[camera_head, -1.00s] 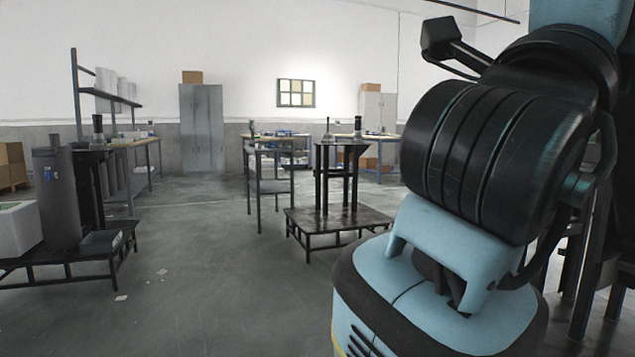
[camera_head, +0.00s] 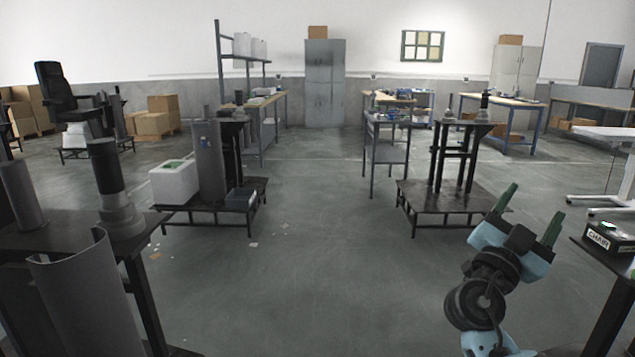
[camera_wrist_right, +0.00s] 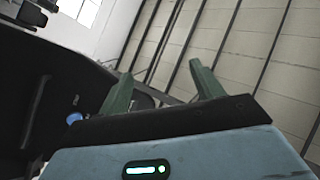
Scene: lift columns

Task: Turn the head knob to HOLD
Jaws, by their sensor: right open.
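My right gripper (camera_head: 535,206) is at the lower right of the head view, its two green fingers pointing up and spread apart with nothing between them. The same open gripper (camera_wrist_right: 161,72) shows in the right wrist view, against a pale panelled wall. No knob marked HOLD can be made out in either view. A small blue round thing (camera_wrist_right: 74,118) sits on a dark surface left of the gripper in the wrist view; I cannot tell what it is. My left gripper is not in view.
A black box marked CHAIR (camera_head: 608,238) stands on a dark table right of my right gripper. A dark stand (camera_head: 455,195) is behind the gripper. Columns and a curved grey shell (camera_head: 85,290) stand at the left. The middle floor (camera_head: 320,230) is clear.

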